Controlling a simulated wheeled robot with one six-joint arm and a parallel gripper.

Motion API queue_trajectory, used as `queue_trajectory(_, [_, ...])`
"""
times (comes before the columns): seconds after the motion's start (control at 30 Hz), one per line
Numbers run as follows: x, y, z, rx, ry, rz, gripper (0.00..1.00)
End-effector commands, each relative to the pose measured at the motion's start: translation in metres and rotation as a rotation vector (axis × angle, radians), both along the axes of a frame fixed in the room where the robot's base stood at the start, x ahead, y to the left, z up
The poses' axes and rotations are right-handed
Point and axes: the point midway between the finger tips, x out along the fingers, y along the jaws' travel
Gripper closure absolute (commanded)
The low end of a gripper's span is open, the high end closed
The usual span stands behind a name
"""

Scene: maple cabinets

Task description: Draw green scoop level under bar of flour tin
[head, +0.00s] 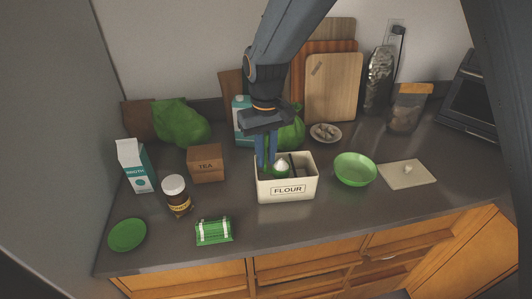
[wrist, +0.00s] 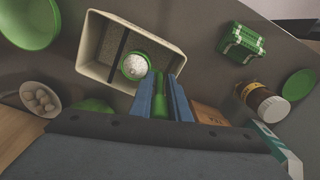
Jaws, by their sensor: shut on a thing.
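The cream flour tin (head: 287,189) stands on the dark counter, open at the top; its rim also shows in the wrist view (wrist: 88,45). My gripper (head: 267,163) points down into the tin's left part, with its blue fingers shut on the green scoop's handle (wrist: 160,101). The scoop's round bowl (wrist: 134,66) is inside the tin's outline and holds a white heap of flour, which looks domed in the head view (head: 281,165). A dark bar (wrist: 118,51) crosses the tin beside the bowl. I cannot tell whether bowl and bar touch.
A green bowl (head: 355,170) stands right of the tin, near a board (head: 407,174). A tea box (head: 206,163), a brown jar (head: 176,196) and a broth carton (head: 136,166) stand left. A green-and-white packet (head: 214,231) lies in front. The counter before the tin is clear.

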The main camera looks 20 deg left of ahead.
Motion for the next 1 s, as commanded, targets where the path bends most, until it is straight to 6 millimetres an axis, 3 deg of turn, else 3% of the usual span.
queue_trajectory(0.37, [0.000, 0.000, -0.017, -0.001, 0.001, 0.000, 1.00])
queue_trajectory(1.0, [0.011, -0.024, -0.015, 0.001, -0.001, 0.000, 1.00])
